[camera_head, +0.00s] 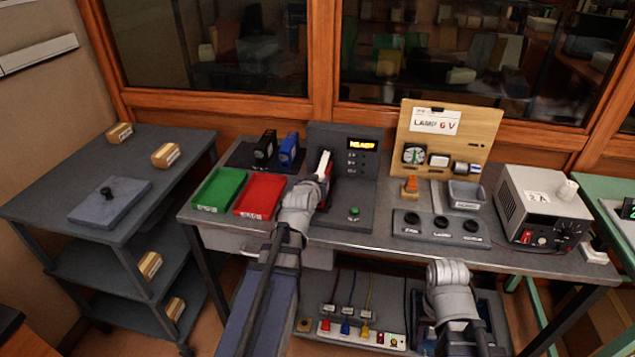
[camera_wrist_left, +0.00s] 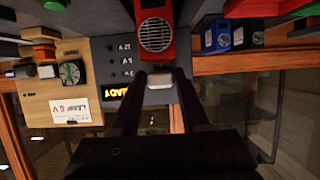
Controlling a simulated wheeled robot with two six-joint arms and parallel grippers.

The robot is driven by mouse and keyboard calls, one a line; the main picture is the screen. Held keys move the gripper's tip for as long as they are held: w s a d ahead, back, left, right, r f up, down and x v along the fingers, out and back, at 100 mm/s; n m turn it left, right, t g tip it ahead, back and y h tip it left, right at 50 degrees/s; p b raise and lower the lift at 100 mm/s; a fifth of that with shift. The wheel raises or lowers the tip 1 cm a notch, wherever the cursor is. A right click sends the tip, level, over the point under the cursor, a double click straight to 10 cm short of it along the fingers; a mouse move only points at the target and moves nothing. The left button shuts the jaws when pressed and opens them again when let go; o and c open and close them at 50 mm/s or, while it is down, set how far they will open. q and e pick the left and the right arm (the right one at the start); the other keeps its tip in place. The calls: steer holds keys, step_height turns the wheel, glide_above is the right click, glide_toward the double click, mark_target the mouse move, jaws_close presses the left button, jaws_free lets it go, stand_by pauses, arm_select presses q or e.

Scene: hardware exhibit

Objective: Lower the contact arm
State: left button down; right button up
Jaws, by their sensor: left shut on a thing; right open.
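The grey test stand (camera_head: 360,190) stands on the bench with a lit amber display (camera_head: 361,144) and a green button (camera_head: 354,213). Its contact arm (camera_head: 323,163) appears as a narrow, raised white and red piece at the stand's left side. In the left wrist view, a red body with a round grille (camera_wrist_left: 156,32) shows, with a pale block (camera_wrist_left: 159,79) between the fingers. My left gripper (camera_head: 316,183) is at the contact arm and shut on it; it also shows in the left wrist view (camera_wrist_left: 160,90). My right gripper (camera_head: 447,270) is open and empty at the bench's front edge.
Green (camera_head: 219,189) and red (camera_head: 260,195) trays lie left of the stand, with black and blue devices (camera_head: 289,149) behind. A wooden lamp board (camera_head: 470,125) and a power supply (camera_head: 543,203) stand right. A grey cart (camera_head: 165,200) is at left.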

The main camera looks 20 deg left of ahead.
arm_select(q)
steer(key=shift+s+f, duration=0.15)
steer(key=shift+f, duration=0.1)
arm_select(e)
steer(key=shift+f, duration=0.1)
arm_select(q)
steer(key=c, duration=0.8)
jaws_free()
steer(key=o, duration=0.4)
